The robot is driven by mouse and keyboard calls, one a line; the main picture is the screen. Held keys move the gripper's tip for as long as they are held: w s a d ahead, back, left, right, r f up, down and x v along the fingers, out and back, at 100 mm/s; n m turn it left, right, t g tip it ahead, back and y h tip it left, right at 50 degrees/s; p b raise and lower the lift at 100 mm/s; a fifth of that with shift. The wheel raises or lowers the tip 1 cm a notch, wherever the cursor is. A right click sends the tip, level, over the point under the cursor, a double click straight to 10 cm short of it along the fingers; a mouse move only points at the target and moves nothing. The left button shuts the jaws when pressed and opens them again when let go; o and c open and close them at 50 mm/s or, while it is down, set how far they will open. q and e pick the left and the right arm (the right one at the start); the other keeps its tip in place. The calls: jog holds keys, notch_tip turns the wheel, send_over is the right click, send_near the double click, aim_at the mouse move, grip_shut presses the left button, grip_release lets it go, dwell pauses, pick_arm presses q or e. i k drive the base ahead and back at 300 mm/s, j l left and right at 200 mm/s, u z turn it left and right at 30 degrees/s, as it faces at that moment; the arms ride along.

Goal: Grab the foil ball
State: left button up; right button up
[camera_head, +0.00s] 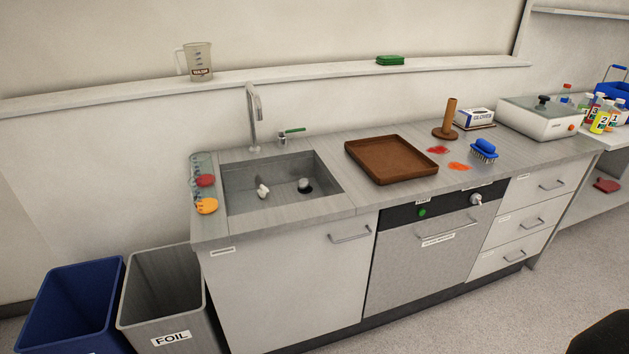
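Two small pale lumps lie in the sink (240,203). A light grey, rounded one (303,184), which looks like the foil ball, is beside the dark drain. A whiter, uneven lump (263,191) lies to its left. Both are too small for me to be sure which is foil. Neither of my grippers is in view.
A grey bin labelled FOIL (171,338) and a blue bin (70,305) stand left of the counter. The faucet (254,115) rises behind the sink. A brown tray (391,159) is to the right. Red and orange items (206,205) sit along the left edge.

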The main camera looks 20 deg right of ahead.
aim_at(304, 183)
jog(key=i+l+z, duration=0.15)
jog(key=i+l, duration=0.15)
jog(key=l, duration=0.3)
jog(key=i+l+z, duration=0.15)
jog(key=i+l, duration=0.25)
jog(key=l, duration=0.15)
jog(key=i+l+z, duration=0.15)
jog(key=i+l, duration=0.2)
jog(key=l, duration=0.15)
